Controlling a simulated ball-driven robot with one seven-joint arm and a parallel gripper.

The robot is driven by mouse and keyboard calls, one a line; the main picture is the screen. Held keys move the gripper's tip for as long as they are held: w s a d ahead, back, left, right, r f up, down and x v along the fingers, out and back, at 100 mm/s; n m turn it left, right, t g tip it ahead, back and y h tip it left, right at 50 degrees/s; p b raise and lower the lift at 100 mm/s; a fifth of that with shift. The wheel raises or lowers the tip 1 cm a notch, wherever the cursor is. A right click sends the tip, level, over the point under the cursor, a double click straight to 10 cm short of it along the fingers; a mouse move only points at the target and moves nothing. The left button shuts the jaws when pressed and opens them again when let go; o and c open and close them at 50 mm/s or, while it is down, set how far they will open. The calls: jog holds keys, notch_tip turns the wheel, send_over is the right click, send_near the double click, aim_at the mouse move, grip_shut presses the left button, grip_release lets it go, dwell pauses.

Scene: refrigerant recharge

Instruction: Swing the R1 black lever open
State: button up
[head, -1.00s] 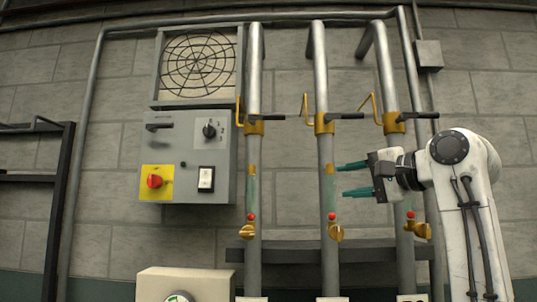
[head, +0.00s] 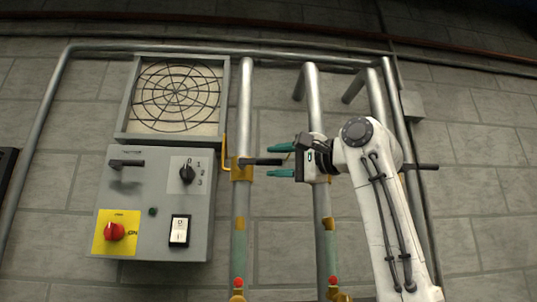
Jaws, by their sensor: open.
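A black lever (head: 260,161) sticks out to the right, level, from a yellow valve body (head: 241,170) on the left vertical pipe. No R1 label can be read in this view. My gripper (head: 270,160) is open and points left. Its two green fingers sit above and below the lever's outer end, with gaps visible on both sides. The middle pipe's valve is largely hidden behind my gripper. Another black lever (head: 425,166) shows on the right, past my arm, with its valve hidden.
A grey control box (head: 150,225) with a red knob (head: 114,231) and switches is left of the pipes. A fan grille (head: 176,92) is above it. The middle pipe (head: 313,95) stands close behind my gripper.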

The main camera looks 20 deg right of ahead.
jog(key=shift+p+x, duration=0.4)
jog(key=shift+x, duration=1)
jog(key=shift+f, duration=0.1)
grip_shut()
